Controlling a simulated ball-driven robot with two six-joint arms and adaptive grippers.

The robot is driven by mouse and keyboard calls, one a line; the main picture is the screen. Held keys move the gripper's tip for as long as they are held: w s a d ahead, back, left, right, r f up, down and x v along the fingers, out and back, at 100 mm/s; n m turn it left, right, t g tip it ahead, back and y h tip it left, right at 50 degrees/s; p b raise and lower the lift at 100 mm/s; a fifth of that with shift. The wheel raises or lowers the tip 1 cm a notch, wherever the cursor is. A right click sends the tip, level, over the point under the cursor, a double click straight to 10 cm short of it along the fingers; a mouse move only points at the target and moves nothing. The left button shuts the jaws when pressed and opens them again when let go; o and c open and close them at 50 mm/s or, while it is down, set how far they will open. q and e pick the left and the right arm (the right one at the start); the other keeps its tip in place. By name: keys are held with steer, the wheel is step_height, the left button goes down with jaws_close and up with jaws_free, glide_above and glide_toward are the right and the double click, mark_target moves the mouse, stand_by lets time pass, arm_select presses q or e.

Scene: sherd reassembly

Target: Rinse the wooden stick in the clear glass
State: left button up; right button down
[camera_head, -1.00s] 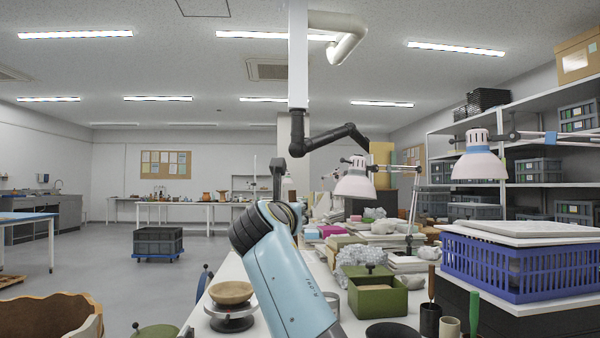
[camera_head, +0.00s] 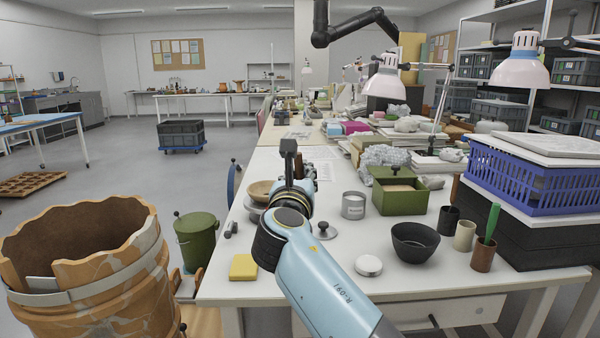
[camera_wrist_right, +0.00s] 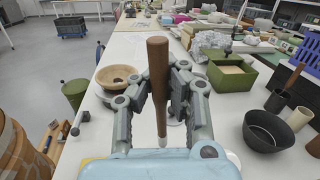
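My right gripper (camera_wrist_right: 160,105) is shut on a brown wooden stick (camera_wrist_right: 158,75) in the right wrist view. The stick stands nearly upright between the fingers, thick end up and its pale tip (camera_wrist_right: 162,142) down. In the head view my right gripper (camera_head: 290,182) is seen from behind above the white table, mostly covered by its own wrist. I cannot make out a clear glass in either view. A greyish labelled container (camera_head: 353,206) stands right of the gripper. My left gripper is not in view.
A large patched vessel (camera_head: 95,270) and green bin (camera_head: 197,240) stand left.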

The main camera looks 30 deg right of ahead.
steer(key=shift+a+f+b, duration=0.25)
steer(key=shift+f+b, duration=0.8)
steer(key=shift+f, duration=0.15)
arm_select(q)
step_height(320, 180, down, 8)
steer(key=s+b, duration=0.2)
steer(key=b, duration=0.3)
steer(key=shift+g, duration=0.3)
arm_select(e)
steer(key=shift+d+f, duration=0.2)
steer(key=shift+f, duration=1.75)
steer(key=shift+d+f, duration=0.2)
steer(key=shift+f, duration=1.7)
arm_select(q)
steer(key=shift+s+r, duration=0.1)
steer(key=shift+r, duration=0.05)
